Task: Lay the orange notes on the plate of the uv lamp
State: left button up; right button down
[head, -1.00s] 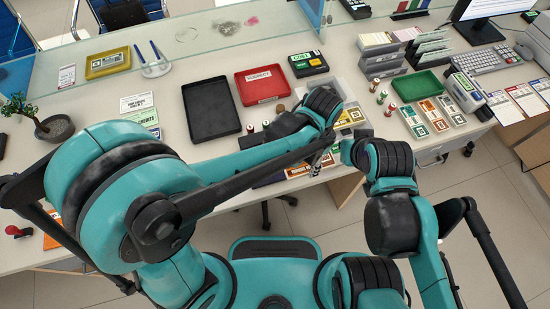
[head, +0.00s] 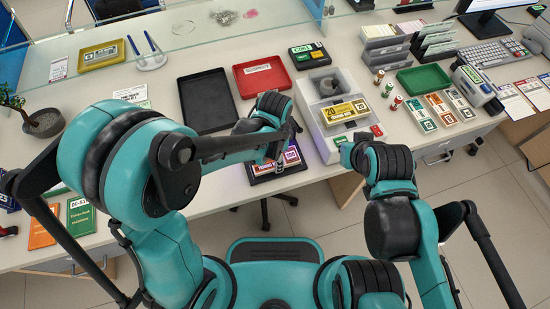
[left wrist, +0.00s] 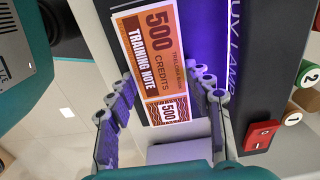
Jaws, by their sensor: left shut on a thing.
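The orange notes, a bundle marked 500 (left wrist: 158,55), lie between the fingers of my left gripper (left wrist: 163,108) in the left wrist view. The gripper is shut on them. In the head view, the notes (head: 291,156) and my left gripper (head: 274,150) are over the uv lamp (head: 285,174). The lamp's dark body, lettered UV LAMP (left wrist: 236,40), shows beside the notes, with purple light on its plate (left wrist: 206,30). I cannot tell whether the notes touch the plate. My right gripper (head: 346,154) is by the note counter's front right; its fingers are unclear.
The white note counter (head: 312,125) with yellow notes (head: 345,110) stands just right of the lamp. A black tray (head: 207,100) and a red tray (head: 262,76) lie behind. A red switch (left wrist: 262,136) is on the lamp. Orange and green booklets lie at front left.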

pick_arm(q)
jog(key=shift+r, duration=0.1)
jog(key=o, duration=1.2)
notch_tip(320, 180, up, 12)
jog(key=p, duration=0.5)
jog(key=s+a+r+n+t, duration=0.1)
jog(key=a+r+n+t, duration=0.1)
jog(key=a+n, duration=0.2)
jog(key=s+a+r+n+t, duration=0.2)
jog(key=a+n, duration=0.3)
jog(key=a, duration=0.3)
jog(key=s+a+r+n+t, duration=0.2)
jog(key=a+r+n+t, duration=0.1)
jog(key=a+n, duration=0.2)
jog(key=shift+s+a+r, duration=0.15)
jog(key=shift+a+r, duration=0.25)
